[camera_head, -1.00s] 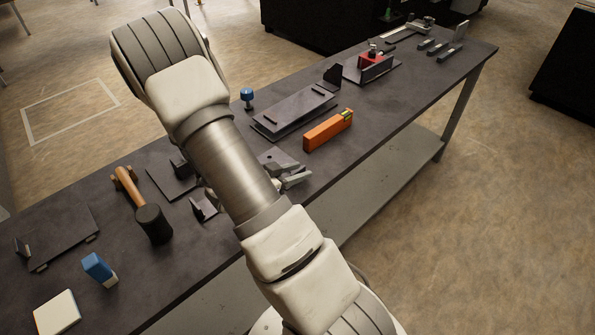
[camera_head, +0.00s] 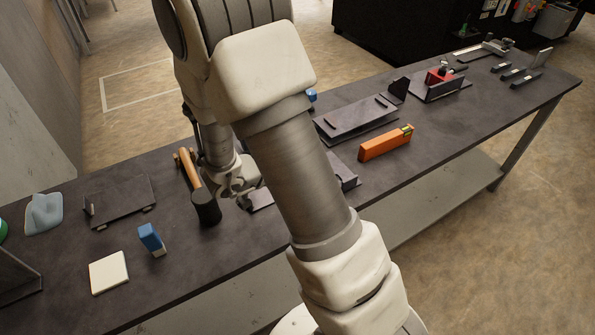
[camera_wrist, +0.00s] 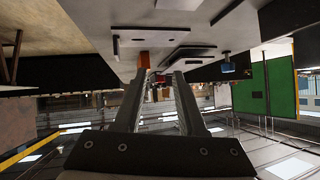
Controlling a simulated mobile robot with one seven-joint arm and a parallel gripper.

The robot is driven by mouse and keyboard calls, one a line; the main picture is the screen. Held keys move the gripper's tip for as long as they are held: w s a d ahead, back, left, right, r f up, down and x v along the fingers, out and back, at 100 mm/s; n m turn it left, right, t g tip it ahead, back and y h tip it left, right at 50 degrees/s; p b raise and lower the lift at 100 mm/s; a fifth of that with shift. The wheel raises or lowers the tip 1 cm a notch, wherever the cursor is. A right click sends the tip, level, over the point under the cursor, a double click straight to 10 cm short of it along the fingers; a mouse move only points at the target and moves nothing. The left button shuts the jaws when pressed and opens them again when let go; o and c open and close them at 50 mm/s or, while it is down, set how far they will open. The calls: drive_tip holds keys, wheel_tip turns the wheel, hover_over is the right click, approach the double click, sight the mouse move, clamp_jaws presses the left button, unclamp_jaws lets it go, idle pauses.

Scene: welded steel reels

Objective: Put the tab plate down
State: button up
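My gripper (camera_head: 238,182) is low over the bench, just right of the hammer head and partly behind my arm. In the wrist view its two long grey fingers (camera_wrist: 161,75) stand apart, and I see nothing between them. A dark flat plate with small raised pieces (camera_wrist: 155,37) lies on the bench beyond the fingertips. A dark plate (camera_head: 345,168) shows in the head view, its left part hidden by my arm. A small dark metal piece (camera_head: 260,199) is beside my gripper. I cannot tell which of these is the tab plate.
A hammer (camera_head: 205,207) lies left of my gripper. Left of it are another dark plate (camera_head: 120,197), a blue-and-white block (camera_head: 151,238) and a white pad (camera_head: 109,272). An orange level (camera_head: 385,143) and a long plate (camera_head: 355,122) lie to the right.

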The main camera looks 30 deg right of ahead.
drive_tip(key=w+a+r+n+t+y, duration=0.3)
drive_tip(key=w+a+r+t+y, duration=0.1)
drive_tip(key=w+a+r+y, duration=0.25)
drive_tip(key=s+a+r+n+t+y, duration=0.25)
drive_tip(key=a+r+n+y, duration=0.25)
drive_tip(key=a+r, duration=0.4)
drive_tip(key=s+r+n+g+y, duration=0.25)
drive_tip(key=s+r+n, duration=0.3)
drive_tip(key=s, duration=0.55)
drive_tip(key=s+d+n+g+h, duration=0.2)
drive_tip(key=s+d, duration=0.3)
drive_tip(key=s, duration=0.6)
drive_tip(key=shift+d+g+h, duration=0.15)
drive_tip(key=shift+g+h, duration=0.15)
drive_tip(key=shift+h, duration=0.3)
